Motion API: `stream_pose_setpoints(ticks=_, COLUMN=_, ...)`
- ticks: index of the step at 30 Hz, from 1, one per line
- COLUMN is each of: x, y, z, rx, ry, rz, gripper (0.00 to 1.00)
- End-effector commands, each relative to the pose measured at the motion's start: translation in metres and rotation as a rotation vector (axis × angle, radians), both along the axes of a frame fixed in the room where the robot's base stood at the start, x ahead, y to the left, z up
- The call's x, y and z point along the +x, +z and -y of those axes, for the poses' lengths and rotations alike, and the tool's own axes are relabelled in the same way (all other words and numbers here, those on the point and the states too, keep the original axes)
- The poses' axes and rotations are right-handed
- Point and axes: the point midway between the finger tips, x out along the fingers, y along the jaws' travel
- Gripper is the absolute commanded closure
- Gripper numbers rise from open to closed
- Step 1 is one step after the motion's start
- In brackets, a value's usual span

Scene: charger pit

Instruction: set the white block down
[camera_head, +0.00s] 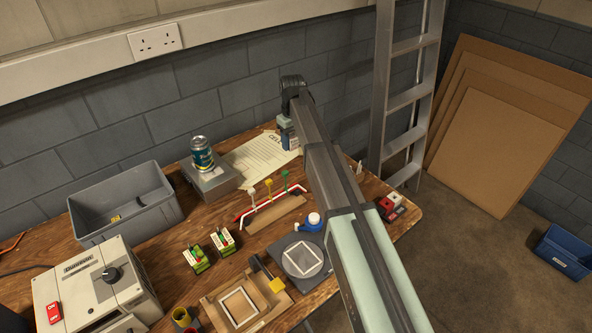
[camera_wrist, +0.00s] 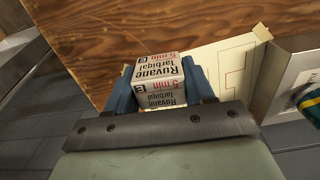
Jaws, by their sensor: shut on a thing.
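My gripper (camera_wrist: 160,82) is shut on the white block (camera_wrist: 158,72), which has black and red print reading "Ruvane" and "5 min". The blue fingers press on its left and right sides in the wrist view. In the head view my gripper (camera_head: 288,137) points down at the back of the wooden bench, by the right end of a printed sheet (camera_head: 258,160). My arm crosses that view, and I cannot make out the block there. I cannot tell whether the block touches the bench top (camera_wrist: 130,38).
A can (camera_head: 202,153) stands on a grey box (camera_head: 207,180) left of the sheet. A grey bin (camera_head: 130,222) is farther left. Coloured pegs (camera_head: 268,187), a bottle (camera_head: 313,220) and a round plate (camera_head: 283,251) are nearer. Red and dark items (camera_head: 390,206) lie right of my arm.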

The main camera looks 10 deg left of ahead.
Motion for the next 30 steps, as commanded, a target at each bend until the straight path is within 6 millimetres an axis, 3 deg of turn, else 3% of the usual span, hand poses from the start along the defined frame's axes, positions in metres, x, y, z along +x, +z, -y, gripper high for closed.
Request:
stream_pose_setpoints(ticks=2, x=-0.010, y=0.000, z=0.013, rx=0.000, ry=0.010, rz=0.000, gripper=0.77)
stream_pose_setpoints(ticks=6, x=-0.014, y=-0.006, z=0.020, rx=0.000, ry=0.023, rz=0.000, gripper=0.77)
stream_pose_setpoints(ticks=16, x=-0.013, y=-0.054, z=0.020, rx=-0.001, ry=0.023, rz=-0.002, gripper=0.77)
stream_pose_setpoints(ticks=30, x=-0.013, y=-0.099, z=0.020, rx=0.000, ry=0.023, rz=-0.001, gripper=0.77)
